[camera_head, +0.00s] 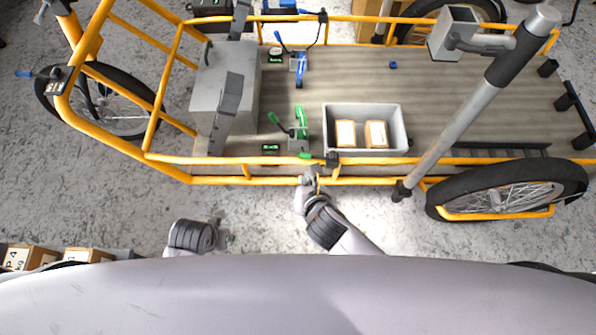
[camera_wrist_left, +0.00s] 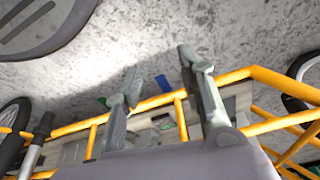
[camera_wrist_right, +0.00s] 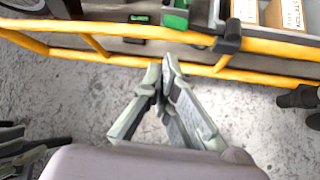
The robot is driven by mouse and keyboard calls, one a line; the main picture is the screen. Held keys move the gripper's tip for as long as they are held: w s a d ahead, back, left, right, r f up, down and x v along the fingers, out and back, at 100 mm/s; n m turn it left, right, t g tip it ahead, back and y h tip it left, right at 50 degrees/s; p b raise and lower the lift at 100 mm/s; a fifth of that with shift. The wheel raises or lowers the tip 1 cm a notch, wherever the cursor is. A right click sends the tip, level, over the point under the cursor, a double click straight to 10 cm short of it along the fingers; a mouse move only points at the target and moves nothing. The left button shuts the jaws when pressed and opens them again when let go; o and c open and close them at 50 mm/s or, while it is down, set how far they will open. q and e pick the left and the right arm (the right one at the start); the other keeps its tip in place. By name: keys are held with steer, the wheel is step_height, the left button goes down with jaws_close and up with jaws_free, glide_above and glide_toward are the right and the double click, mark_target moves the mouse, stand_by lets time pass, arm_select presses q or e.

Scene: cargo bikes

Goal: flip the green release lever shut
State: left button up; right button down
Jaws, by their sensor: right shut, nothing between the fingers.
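The green release lever (camera_head: 301,118) sits on a small grey base on the cargo bike's deck, between the grey box and the crate. A bright green arm stands up from the base, and a darker green handle (camera_head: 277,121) slants away to the left. A green part of it shows at the top of the right wrist view (camera_wrist_right: 175,18). My right gripper (camera_head: 308,179) is shut and empty at the near yellow rail, short of the lever; its fingertips meet in the right wrist view (camera_wrist_right: 162,66). My left gripper (camera_head: 223,238) is over the floor at left, fingers apart in its wrist view (camera_wrist_left: 158,62).
A blue lever (camera_head: 300,68) stands farther back on the deck. A grey crate (camera_head: 405,128) with two boxes is right of the green lever. Yellow rails (camera_head: 235,180) run along the near side. A grey post (camera_head: 450,125) and a wheel (camera_head: 510,190) stand at right.

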arm_select(q)
steer(key=shift+r, duration=0.1)
